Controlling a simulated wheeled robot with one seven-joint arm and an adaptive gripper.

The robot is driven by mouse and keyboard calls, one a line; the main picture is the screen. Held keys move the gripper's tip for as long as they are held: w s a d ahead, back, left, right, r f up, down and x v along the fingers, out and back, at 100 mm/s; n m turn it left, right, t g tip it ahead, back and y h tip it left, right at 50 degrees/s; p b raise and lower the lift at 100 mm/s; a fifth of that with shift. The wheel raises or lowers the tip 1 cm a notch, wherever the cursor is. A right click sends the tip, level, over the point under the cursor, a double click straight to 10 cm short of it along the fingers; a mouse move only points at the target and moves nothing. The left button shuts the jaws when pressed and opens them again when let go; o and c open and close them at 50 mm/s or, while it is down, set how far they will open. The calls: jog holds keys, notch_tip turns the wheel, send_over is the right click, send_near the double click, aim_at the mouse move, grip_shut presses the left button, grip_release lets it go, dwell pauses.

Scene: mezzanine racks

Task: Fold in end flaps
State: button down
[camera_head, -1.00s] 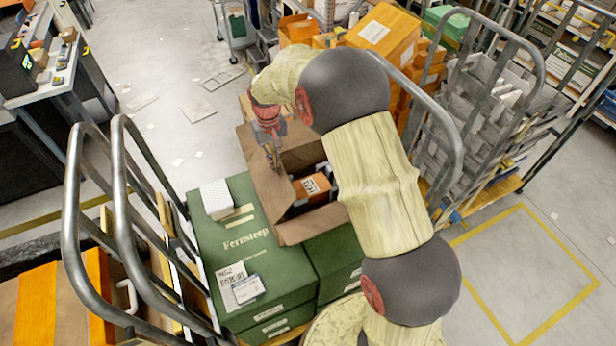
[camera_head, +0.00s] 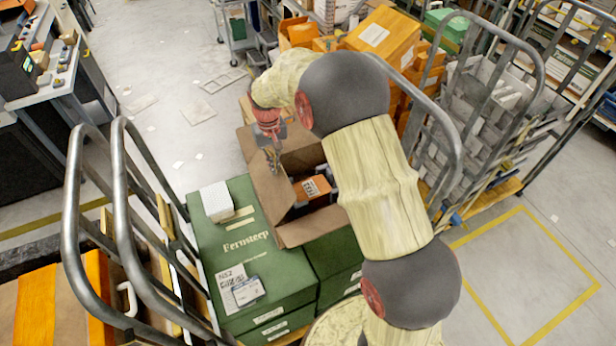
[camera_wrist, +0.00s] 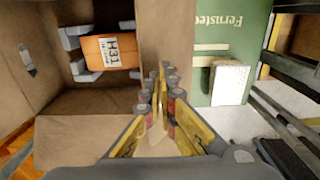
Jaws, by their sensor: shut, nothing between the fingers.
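An open brown carton (camera_head: 305,228) sits on green boxes, and its flaps stand or lean outward. Inside is an orange package (camera_head: 313,188), which shows its H31 label in the wrist view (camera_wrist: 108,50), between grey holders (camera_wrist: 76,68). My gripper (camera_head: 274,165) is shut and empty at the carton's left flap (camera_head: 268,190). In the wrist view its fingertips (camera_wrist: 160,78) overlap that flap (camera_wrist: 168,30); I cannot tell whether they touch it. The far flap (camera_wrist: 75,125) lies beside the fingers. My arm hides the carton's right side in the head view.
The green box (camera_head: 235,260) carries a white block (camera_head: 216,201) and labels. A metal cart rail (camera_head: 72,210) stands at left, another rail (camera_head: 455,135) at right. Orange boxes (camera_head: 385,35) are piled behind. Floor at upper left is mostly clear.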

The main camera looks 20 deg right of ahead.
jog(key=shift+f, duration=0.15)
dwell(0.5)
jog(key=shift+f, duration=0.35)
jog(key=shift+f+b, duration=2.7)
jog(key=shift+f, duration=1.9)
jog(key=shift+r, duration=0.1)
jog(key=shift+r+p, duration=3.85)
jog(key=shift+r, duration=3.15)
